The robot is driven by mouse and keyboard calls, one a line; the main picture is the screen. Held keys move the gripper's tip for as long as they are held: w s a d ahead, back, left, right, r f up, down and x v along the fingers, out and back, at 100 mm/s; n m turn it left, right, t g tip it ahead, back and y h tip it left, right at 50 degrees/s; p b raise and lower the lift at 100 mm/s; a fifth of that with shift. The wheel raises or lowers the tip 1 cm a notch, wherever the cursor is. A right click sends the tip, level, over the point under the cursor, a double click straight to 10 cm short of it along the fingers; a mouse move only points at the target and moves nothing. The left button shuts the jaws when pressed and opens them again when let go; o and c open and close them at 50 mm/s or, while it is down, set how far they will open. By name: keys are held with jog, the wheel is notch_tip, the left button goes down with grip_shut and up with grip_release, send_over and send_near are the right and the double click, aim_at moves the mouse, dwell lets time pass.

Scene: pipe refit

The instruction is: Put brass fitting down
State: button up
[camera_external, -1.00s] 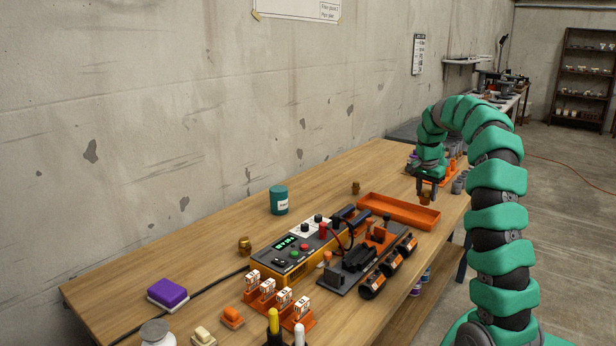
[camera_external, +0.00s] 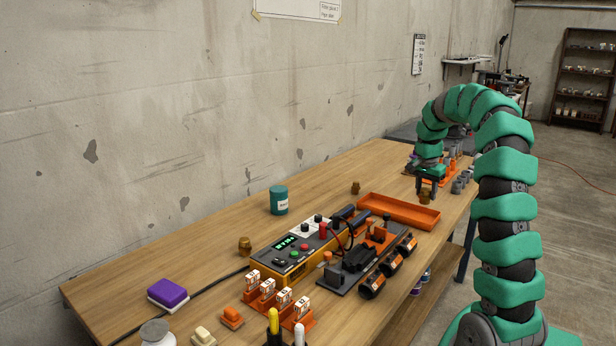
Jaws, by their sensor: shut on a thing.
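My gripper (camera_external: 426,190) points down at the far right part of the wooden bench. It is shut on a small brass fitting (camera_external: 425,198), which sits low between the fingertips, just beyond the orange tray. At this size I cannot tell whether its underside touches the bench. A second brass fitting (camera_external: 355,188) stands on the bench behind the tray. A third brass fitting (camera_external: 245,246) stands further left, near the black cable.
The empty orange tray (camera_external: 398,211) lies just in front of my gripper. Grey cylinders and an orange rack (camera_external: 447,171) stand close behind it. A yellow-sided control box (camera_external: 292,256) and a teal can (camera_external: 279,200) are nearer. The bench's back left is clear.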

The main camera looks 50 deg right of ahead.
jog(key=w+a+r+n+p, duration=0.15)
jog(key=w+r+p, duration=0.35)
jog(key=w+p, duration=0.5)
jog(key=w+a+r+n+p, duration=0.1)
jog(key=w+r+n+p, duration=0.4)
jog(key=w, duration=1)
jog(key=w+a+f+n+p, duration=0.1)
jog(key=w+a+p, duration=0.3)
jog(key=w+a, duration=0.2)
jog(key=w+a+n+t+p, duration=0.1)
jog(key=w+a+n+p, duration=0.1)
jog(key=w+a+p, duration=0.3)
jog(key=w+a+f+n+p, duration=0.1)
jog(key=w+a+n+p, duration=0.1)
jog(key=w+a+p, duration=0.2)
jog(key=shift+w+a+f+t+y, duration=0.1)
jog(key=shift+w+a, duration=0.5)
jog(key=shift+a, duration=0.85)
jog(key=shift+w+a+f+t+y, duration=0.15)
jog(key=shift+w+a, duration=0.5)
jog(key=shift+a, duration=0.8)
jog(key=shift+w+a+f+t+y, duration=0.1)
jog(key=shift+w+a, duration=0.5)
jog(key=shift+a, duration=0.85)
jog(key=shift+f+b, duration=0.35)
jog(key=shift+b, duration=0.35)
jog(key=shift+f+b, duration=0.25)
jog(key=shift+b, duration=0.15)
